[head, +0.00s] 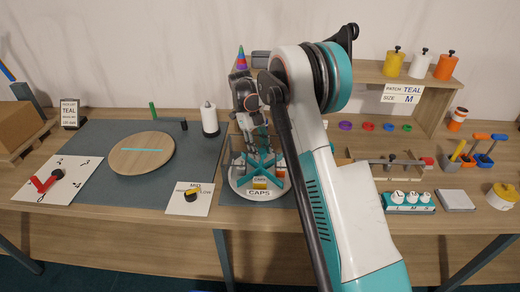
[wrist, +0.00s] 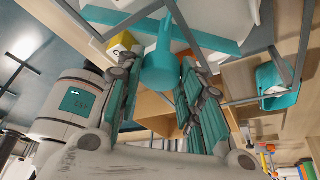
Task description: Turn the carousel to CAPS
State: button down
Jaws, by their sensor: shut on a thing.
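The carousel (head: 237,187) stands on the table in the middle of the head view. It has a round white base, teal cross dividers and compartments with clear walls. A CAPS label (head: 259,193) is at its front, below a yellow item (head: 260,184) in the front compartment. My gripper (head: 258,143) reaches down over the carousel's middle. In the wrist view my gripper (wrist: 162,88) is shut on the carousel's teal centre knob (wrist: 160,66), with a pad on each side. The arm hides part of the carousel's right and back.
Left are a round wooden turntable (head: 140,154), a MID dial card (head: 190,199) and a white cylinder (head: 210,119). Right are a slotted stand (head: 393,168), a teal block with white knobs (head: 408,202) and a shelf (head: 415,80) bearing coloured pots.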

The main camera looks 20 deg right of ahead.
jog(key=c, duration=1.1)
grip_release()
jog(key=v, duration=1.2)
